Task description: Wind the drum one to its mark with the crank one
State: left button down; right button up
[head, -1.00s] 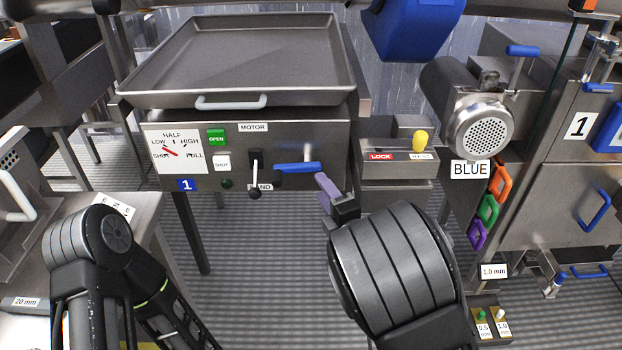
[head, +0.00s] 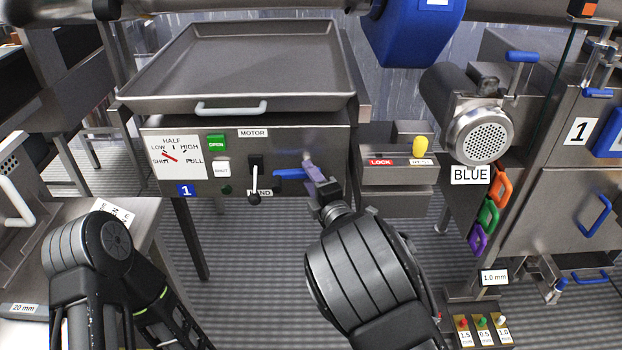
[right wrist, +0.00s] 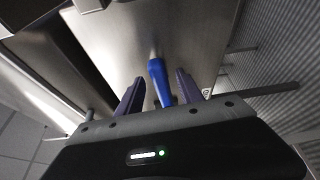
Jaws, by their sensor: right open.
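The crank one (head: 287,174), with a blue handle, is on the front panel (head: 225,163) of the steel unit marked 1. My right gripper (head: 312,171) is open, its purple fingers at the right end of this handle. In the right wrist view the blue handle (right wrist: 160,82) lies between the two open fingers (right wrist: 158,86), with gaps at both sides. I cannot make out a drum for sure. My left arm shows, but its gripper does not.
A black lever (head: 254,182) stands left of the crank under MOTOR. A wide steel tray (head: 226,97) with a grey handle tops the unit. A box (head: 400,171) with a yellow knob and LOCK label stands to the right.

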grip_shut()
dwell(0.4)
dwell(1.0)
